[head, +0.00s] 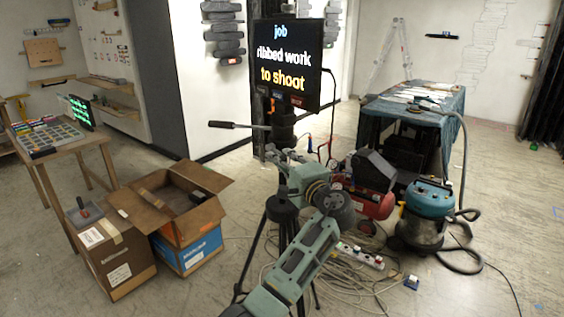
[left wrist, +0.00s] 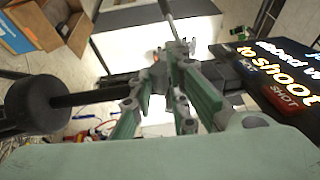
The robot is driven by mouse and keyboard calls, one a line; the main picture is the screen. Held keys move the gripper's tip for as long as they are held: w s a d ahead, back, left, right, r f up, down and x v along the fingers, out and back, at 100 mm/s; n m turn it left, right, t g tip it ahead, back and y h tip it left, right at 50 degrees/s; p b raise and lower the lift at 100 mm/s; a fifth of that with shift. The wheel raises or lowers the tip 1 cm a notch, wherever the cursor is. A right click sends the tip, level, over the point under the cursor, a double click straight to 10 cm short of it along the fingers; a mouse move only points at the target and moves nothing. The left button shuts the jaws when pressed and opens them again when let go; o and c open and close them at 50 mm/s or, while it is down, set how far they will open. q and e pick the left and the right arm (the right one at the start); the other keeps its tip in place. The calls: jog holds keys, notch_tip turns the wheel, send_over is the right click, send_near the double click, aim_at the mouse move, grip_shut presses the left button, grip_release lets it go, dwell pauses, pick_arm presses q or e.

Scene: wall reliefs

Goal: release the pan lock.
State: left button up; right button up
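A tripod with a dark head (head: 282,127) carries a screen (head: 287,62). My left gripper (head: 272,152) is just below the tripod head. In the left wrist view its green fingers (left wrist: 170,58) converge at the dark head, beside a small orange spot (left wrist: 157,57). The fingertips overlap the fittings there, so I cannot tell whether they grip anything. I cannot make out the pan lock clearly. My right gripper is not in view.
Tripod legs (head: 251,262) spread below. Cables and a power strip (head: 361,256) lie on the floor. A red compressor (head: 373,202), a teal vacuum (head: 428,199) and a draped table (head: 455,103) stand right. Cardboard boxes (head: 207,213) and a wooden table (head: 62,158) stand left.

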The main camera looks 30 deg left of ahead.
pick_arm(q)
grip_shut()
jog(key=r+h+p, duration=0.1)
jog(key=r+p, duration=0.1)
jog(key=p, duration=0.1)
jog(key=shift+d+n+g+h+p, duration=0.1)
jog(key=shift+n+g+h+p, duration=0.25)
jog(key=shift+n+g+h, duration=0.05)
jog(key=shift+h+p, duration=0.4)
jog(key=shift+p, duration=0.05)
jog(key=shift+f, duration=0.1)
jog(key=o, duration=0.7)
grip_release()
